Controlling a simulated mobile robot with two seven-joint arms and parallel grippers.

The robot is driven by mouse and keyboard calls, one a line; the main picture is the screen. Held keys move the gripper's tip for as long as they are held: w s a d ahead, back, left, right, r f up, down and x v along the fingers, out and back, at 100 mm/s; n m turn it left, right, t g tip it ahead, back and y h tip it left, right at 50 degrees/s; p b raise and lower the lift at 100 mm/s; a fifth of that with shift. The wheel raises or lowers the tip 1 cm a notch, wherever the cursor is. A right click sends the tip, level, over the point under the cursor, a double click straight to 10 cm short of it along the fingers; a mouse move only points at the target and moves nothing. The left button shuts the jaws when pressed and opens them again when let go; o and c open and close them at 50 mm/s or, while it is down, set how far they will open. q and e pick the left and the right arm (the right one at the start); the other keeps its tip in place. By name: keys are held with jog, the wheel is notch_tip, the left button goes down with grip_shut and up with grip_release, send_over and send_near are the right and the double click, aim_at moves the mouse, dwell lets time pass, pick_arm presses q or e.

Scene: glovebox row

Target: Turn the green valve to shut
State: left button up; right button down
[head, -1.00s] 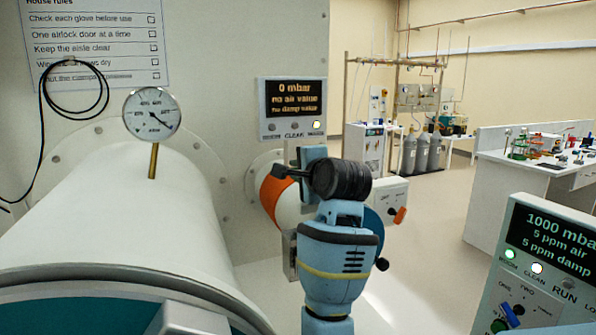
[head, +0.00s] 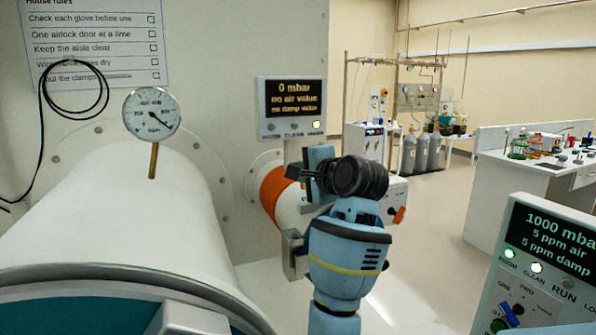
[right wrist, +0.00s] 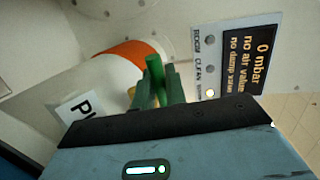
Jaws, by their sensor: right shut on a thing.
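The green valve handle (right wrist: 153,66) shows in the right wrist view as an upright green bar in front of a white pipe with an orange band. My right gripper (right wrist: 157,88) is shut on it, with a finger at each side. In the head view my right gripper (head: 308,174) is in front of the orange-banded pipe (head: 274,193), below the small display. My wrist and forearm hide the green handle there. My left gripper is not seen in either view.
A display (head: 291,103) reading 0 mbar is on the wall just above my right gripper. A large white cylinder (head: 130,220) with a dial gauge (head: 151,113) fills the left. A control panel (head: 545,265) stands at the lower right. Open floor lies between it and my arm.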

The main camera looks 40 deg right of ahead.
jog(key=shift+s+n+y, duration=0.35)
jog(key=shift+n+y, duration=0.35)
jog(key=shift+y, duration=0.2)
jog(key=c, duration=1.8)
grip_release()
jog(key=v, duration=0.7)
jog(key=shift+s, duration=0.4)
